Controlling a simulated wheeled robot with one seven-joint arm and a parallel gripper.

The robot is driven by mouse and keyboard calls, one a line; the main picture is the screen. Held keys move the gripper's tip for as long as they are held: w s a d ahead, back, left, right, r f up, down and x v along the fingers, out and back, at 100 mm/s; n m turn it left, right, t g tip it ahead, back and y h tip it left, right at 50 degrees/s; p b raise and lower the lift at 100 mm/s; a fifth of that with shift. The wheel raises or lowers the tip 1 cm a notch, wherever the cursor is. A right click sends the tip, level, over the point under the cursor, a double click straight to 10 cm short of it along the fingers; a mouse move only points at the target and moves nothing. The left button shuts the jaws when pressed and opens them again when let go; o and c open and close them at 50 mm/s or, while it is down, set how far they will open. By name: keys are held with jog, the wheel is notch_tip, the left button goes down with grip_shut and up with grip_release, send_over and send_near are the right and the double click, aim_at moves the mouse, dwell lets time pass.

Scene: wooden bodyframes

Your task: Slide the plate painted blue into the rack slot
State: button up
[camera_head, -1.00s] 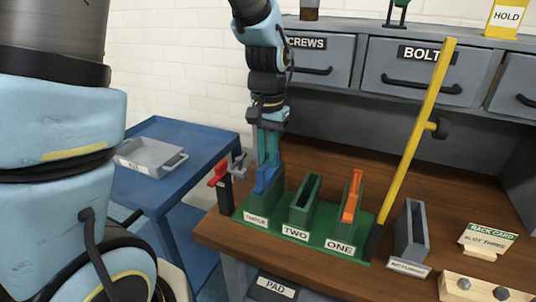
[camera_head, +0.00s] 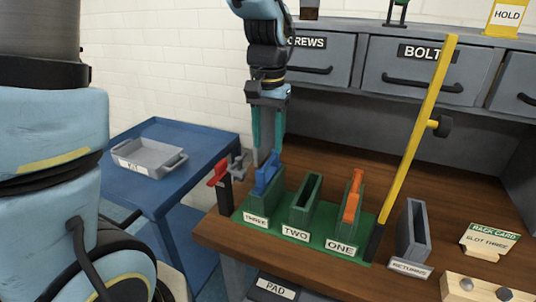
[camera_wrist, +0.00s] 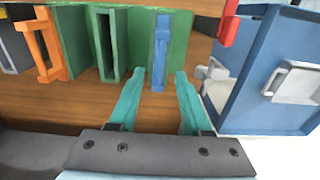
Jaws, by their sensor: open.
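The blue plate (camera_head: 267,174) stands upright in the rack slot labelled THREE, its top sticking out; it also shows in the wrist view (camera_wrist: 160,58). The green rack (camera_head: 235,217) sits on the bench with slots THREE, TWO and ONE from left to right. Slot TWO (camera_head: 306,190) is empty. An orange plate (camera_head: 352,196) stands in slot ONE. The rack card (camera_head: 488,238) reads SLOT THREE. My gripper (camera_head: 266,158) is open and empty, just above the blue plate; in the wrist view its teal fingertips (camera_wrist: 160,76) are spread apart, clear of the plate.
A red-handled clamp (camera_head: 218,174) stands close left of slot THREE. A yellow pole (camera_head: 415,135) rises right of the rack. A grey holder labelled RETURNS (camera_head: 413,232) is beyond it. A blue cart (camera_head: 200,140) with a grey tray (camera_head: 150,160) stands left.

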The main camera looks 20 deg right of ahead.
notch_tip(320, 180, up, 6)
jog(key=shift+b, duration=0.35)
jog(key=shift+r, duration=0.1)
dwell(0.4)
jog(key=a+f+n, duration=0.3)
jog(key=a+f, duration=0.2)
jog(key=a, duration=0.7)
jog(key=w+a+f+n+t, duration=0.1)
jog(key=a+f+n, duration=0.3)
jog(key=a, duration=0.9)
notch_tip(320, 180, down, 2)
jog(key=shift+a+f+t, duration=0.15)
jog(key=shift+f+t, duration=0.1)
jog(key=shift+t, duration=0.05)
jog(key=shift+w, duration=0.15)
jog(key=shift+c, duration=0.4)
